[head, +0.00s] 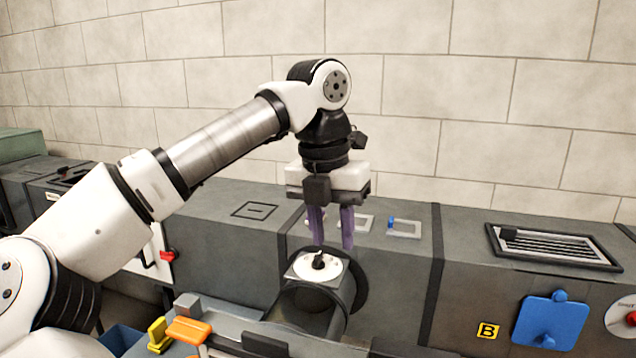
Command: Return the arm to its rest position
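My gripper (333,246) hangs pointing down from the wrist, near the middle of the head view. Its two purple fingers are apart and nothing shows between them. Just below the fingertips is a round white disc with a black knob (319,262), on top of a dark open duct stub (318,303). The fingertips look slightly above the disc; I cannot tell the exact gap. My arm reaches in from the lower left, with its elbow low and its forearm rising to the wrist.
A grey duct (395,275) runs across the view before a tiled wall. It carries a slatted vent (553,247), a blue plate (552,320), a yellow B label (487,331) and a red knob (167,255). Orange (188,331) and yellow (158,336) pieces lie at the front.

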